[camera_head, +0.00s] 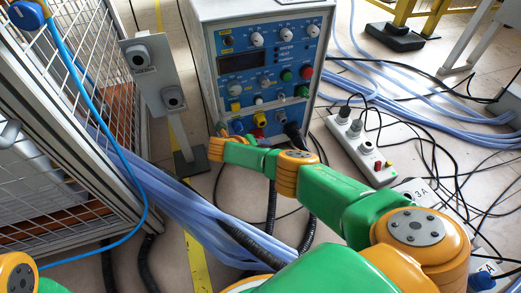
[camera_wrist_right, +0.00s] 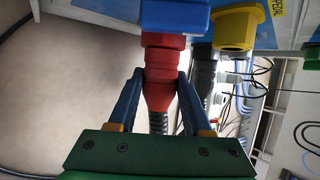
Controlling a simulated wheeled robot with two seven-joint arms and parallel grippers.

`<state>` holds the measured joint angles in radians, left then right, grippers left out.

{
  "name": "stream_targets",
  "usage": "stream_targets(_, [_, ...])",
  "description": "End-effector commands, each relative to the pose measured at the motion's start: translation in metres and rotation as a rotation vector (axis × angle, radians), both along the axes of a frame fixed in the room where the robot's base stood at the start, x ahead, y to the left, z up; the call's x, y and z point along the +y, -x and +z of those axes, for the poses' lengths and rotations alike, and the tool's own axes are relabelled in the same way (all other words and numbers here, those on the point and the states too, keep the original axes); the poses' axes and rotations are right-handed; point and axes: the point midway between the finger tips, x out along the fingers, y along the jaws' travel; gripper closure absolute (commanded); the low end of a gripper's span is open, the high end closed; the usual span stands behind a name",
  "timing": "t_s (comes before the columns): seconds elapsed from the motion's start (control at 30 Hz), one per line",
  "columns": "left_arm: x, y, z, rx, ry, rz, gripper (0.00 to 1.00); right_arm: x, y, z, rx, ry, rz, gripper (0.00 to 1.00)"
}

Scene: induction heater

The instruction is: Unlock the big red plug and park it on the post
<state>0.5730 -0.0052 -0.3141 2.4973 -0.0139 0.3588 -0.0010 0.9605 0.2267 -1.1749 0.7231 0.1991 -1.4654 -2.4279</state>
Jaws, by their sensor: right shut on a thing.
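The big red plug (camera_wrist_right: 162,62) shows in the right wrist view, with its dark ribbed cable running down behind my gripper. Its upper end meets a blue socket housing (camera_wrist_right: 175,16) on the heater. My right gripper (camera_wrist_right: 162,78) has its blue fingers on both sides of the plug, shut on it. In the head view my right gripper (camera_head: 222,130) is at the lower left of the heater's blue front panel (camera_head: 270,65), and the plug is mostly hidden there. The grey post (camera_head: 150,72), with two round holders on its plate, stands left of the heater. My left gripper is out of view.
A yellow connector (camera_wrist_right: 238,28) and a dark plug (camera_wrist_right: 203,72) sit right of the red plug. A mesh cage (camera_head: 85,130) stands at left. Pale hoses (camera_head: 185,205) cross the floor below the post. A power strip (camera_head: 362,145) and cables lie at right.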

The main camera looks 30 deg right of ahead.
Motion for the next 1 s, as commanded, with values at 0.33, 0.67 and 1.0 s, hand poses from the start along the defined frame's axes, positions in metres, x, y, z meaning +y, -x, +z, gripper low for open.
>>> stream_targets(0.33, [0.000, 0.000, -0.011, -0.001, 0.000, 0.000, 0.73, 0.001, 0.000, 0.000, 0.014, 0.063, 0.000, 1.00])
stream_targets(0.67, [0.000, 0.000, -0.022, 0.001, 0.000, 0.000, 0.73, 0.002, 0.000, -0.005, 0.024, 0.102, 0.001, 1.00])
stream_targets(1.0, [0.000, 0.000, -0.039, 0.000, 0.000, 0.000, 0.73, 0.002, -0.001, -0.004, 0.045, 0.192, 0.001, 1.00])
